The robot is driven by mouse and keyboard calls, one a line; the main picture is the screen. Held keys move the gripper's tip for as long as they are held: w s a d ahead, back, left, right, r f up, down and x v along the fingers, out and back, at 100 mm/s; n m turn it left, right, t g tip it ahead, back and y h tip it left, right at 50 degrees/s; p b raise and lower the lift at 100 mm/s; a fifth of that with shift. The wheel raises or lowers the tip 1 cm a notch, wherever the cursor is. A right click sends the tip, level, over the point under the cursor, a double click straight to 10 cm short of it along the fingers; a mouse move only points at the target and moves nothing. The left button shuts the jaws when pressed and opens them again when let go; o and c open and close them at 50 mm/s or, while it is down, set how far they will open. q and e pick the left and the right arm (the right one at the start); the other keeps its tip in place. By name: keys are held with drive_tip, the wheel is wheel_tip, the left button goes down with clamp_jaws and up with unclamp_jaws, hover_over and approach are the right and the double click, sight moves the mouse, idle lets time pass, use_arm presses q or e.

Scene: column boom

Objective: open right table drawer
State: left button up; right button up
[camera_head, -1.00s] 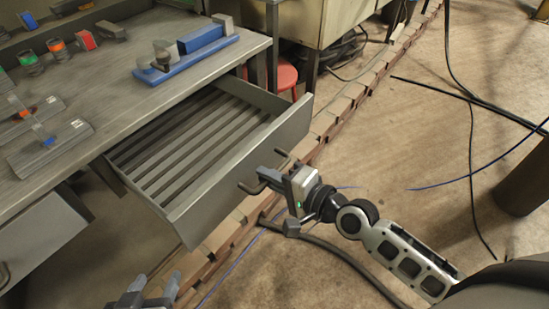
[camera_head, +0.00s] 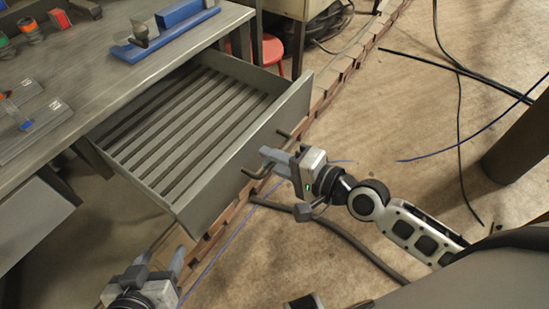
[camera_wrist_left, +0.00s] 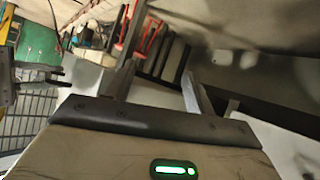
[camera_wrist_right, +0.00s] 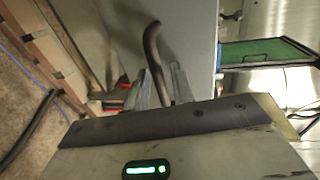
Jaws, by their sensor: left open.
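The right table drawer (camera_head: 245,155), grey with a slatted bottom, stands well out from under the table (camera_head: 95,95); its inside looks empty. Its dark bar handle (camera_head: 253,174) is on the front panel. My right gripper (camera_head: 270,162) is at the handle. In the right wrist view the handle (camera_wrist_right: 152,45) runs down between the two fingers (camera_wrist_right: 162,88), which are closed around it; the contact itself is partly hidden. My left gripper (camera_head: 160,265) is open and empty, below and in front of the drawer's near corner. Its spread fingers show in the left wrist view (camera_wrist_left: 158,85).
A blue tool (camera_head: 175,30) and several small parts lie on the table top. A red stool (camera_head: 268,48) stands behind the drawer. Dark cables (camera_head: 345,240) lie on the floor. A dark post (camera_head: 520,150) stands at the right; floor between is mostly free.

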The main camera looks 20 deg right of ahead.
use_arm(q)
drive_tip(key=shift+w+r, duration=0.1)
drive_tip(key=shift+w, duration=0.1)
drive_tip(key=shift+s+b, duration=0.1)
drive_tip(key=shift+b, duration=0.2)
use_arm(e)
drive_tip(key=v, duration=1.6)
use_arm(q)
drive_tip(key=p, duration=0.2)
drive_tip(key=shift+a+r+p, duration=0.15)
drive_tip(key=shift+r+p, duration=0.2)
drive_tip(key=shift+p, duration=0.05)
use_arm(e)
drive_tip(key=w+a+f+n+g+h, duration=0.1)
drive_tip(key=w+a+f+n+h, duration=0.1)
drive_tip(key=a+f+n+h, duration=0.4)
wheel_tip(320, 180, down, 3)
drive_tip(key=a+n, duration=0.1)
drive_tip(key=n, duration=0.5)
drive_tip(key=shift+w+a+f+n+g, duration=0.2)
drive_tip(key=shift+w+a+n+g, duration=0.15)
drive_tip(key=shift+w+n+g, duration=0.05)
